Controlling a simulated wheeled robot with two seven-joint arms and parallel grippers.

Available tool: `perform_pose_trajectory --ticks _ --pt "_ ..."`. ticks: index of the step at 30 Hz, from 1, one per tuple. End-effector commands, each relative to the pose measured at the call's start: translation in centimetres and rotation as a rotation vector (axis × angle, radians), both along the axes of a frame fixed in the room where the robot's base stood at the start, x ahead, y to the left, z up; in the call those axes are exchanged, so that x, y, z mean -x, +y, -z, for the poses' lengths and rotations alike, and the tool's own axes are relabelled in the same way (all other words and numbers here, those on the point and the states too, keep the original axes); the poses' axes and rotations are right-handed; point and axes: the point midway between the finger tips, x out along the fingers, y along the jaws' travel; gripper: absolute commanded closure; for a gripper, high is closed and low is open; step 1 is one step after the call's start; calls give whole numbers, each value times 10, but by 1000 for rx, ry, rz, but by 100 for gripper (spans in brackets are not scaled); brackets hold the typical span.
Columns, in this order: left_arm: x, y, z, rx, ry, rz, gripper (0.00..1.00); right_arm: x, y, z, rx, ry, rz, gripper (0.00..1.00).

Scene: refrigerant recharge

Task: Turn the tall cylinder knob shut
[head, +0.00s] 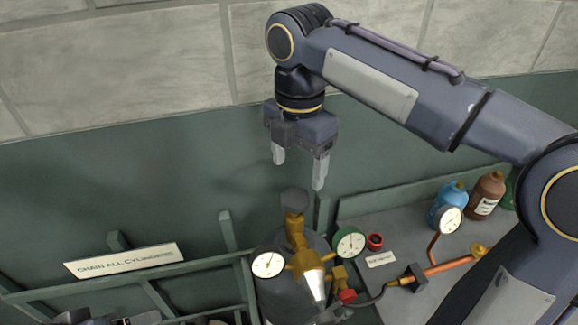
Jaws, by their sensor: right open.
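The tall cylinder (270,300) stands at the bottom centre of the head view, dark grey, its lower part out of frame. A brass valve (295,226) rises from its top, with a dark round knob (295,199) at the upper end. My right gripper (299,172) points down just above the knob, open and empty, its pale fingers apart and not touching it. How far the knob is turned cannot be seen.
A white gauge (268,264) and a green gauge (349,243) flank the valve. A rack rail with a sign (125,260) runs at left. At right, a grey bench holds a blue bottle (447,200), a brown bottle (486,195), copper piping (452,265) and another gauge (447,219).

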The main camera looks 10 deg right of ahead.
Motion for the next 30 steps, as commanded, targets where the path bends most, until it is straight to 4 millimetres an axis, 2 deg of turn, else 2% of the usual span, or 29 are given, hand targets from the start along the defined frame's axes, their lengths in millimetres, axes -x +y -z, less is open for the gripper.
perform_pose_trajectory --ticks 5,15,18,29,30 --pt "0 0 0 0 0 0 18 0 1 8 2 2 -8 28" --pt "0 0 -2 0 0 0 18 0 0 61 3 4 -6 28" --pt "0 0 -3 0 0 0 18 0 0 71 2 3 -6 28" --pt "0 0 -3 0 0 0 18 0 1 78 1 1 -6 28" --pt "0 0 -3 0 0 0 18 0 1 78 1 1 -6 32"
